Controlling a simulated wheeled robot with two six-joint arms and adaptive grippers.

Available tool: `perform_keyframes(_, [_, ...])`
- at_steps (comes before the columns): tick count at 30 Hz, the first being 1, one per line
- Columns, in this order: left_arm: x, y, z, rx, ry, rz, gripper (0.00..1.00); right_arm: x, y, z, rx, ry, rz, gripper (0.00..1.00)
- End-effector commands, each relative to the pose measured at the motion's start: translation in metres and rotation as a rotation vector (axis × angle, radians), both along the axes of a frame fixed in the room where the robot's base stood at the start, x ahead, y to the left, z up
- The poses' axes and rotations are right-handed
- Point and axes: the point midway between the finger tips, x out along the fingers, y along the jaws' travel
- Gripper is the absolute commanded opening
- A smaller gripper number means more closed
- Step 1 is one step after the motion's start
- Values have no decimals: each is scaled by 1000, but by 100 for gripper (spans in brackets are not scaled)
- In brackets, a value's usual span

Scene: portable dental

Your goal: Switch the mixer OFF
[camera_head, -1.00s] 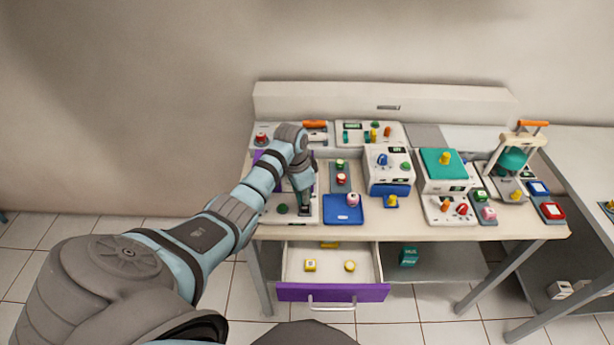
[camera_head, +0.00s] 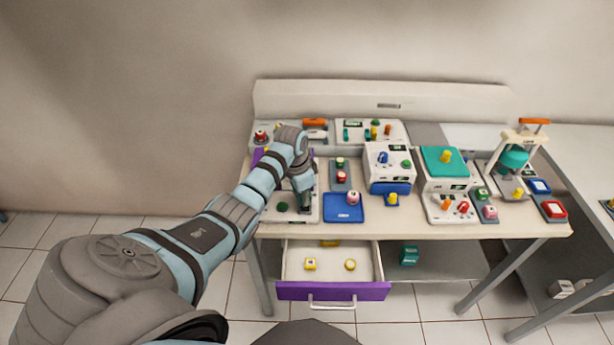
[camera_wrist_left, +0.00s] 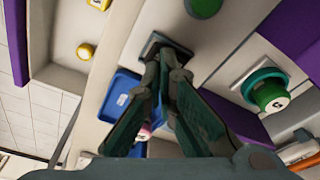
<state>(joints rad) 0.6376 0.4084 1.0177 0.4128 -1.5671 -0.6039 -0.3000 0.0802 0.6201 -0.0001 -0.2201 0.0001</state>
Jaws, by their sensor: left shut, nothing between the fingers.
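A low white panel (camera_head: 272,217) lies at the front left of the table; I take it as the mixer, but cannot read a label. It has a green knob (camera_head: 282,207) on its left, and a dark square switch plate (camera_wrist_left: 183,47) shows in the left wrist view. My left gripper (camera_head: 305,208) points down over the panel's right part, shut and empty. In the left wrist view its fingertips (camera_wrist_left: 163,56) are together at the dark plate, touching or just above it; I cannot tell which. The fingers hide the switch's lever and its position. My right gripper is in neither view.
A blue tray (camera_head: 335,215) with a pink-topped knob (camera_head: 353,197) lies just right of the gripper. A purple-fronted drawer (camera_head: 360,291) stands open below the table edge. White devices (camera_head: 392,157) with knobs crowd the table to the right.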

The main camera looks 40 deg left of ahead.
Motion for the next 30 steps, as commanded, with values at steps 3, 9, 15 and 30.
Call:
perform_keyframes(3, [0, 0, -2, 0, 0, 0, 0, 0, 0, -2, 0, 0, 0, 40])
perform_keyframes(9, [0, 0, -5, 0, 0, 0, 0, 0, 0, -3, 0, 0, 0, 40])
perform_keyframes(15, [0, 0, -8, 0, 0, 0, 0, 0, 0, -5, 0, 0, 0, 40])
perform_keyframes(30, [0, 0, -5, 0, 0, 0, 0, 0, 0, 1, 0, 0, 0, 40])
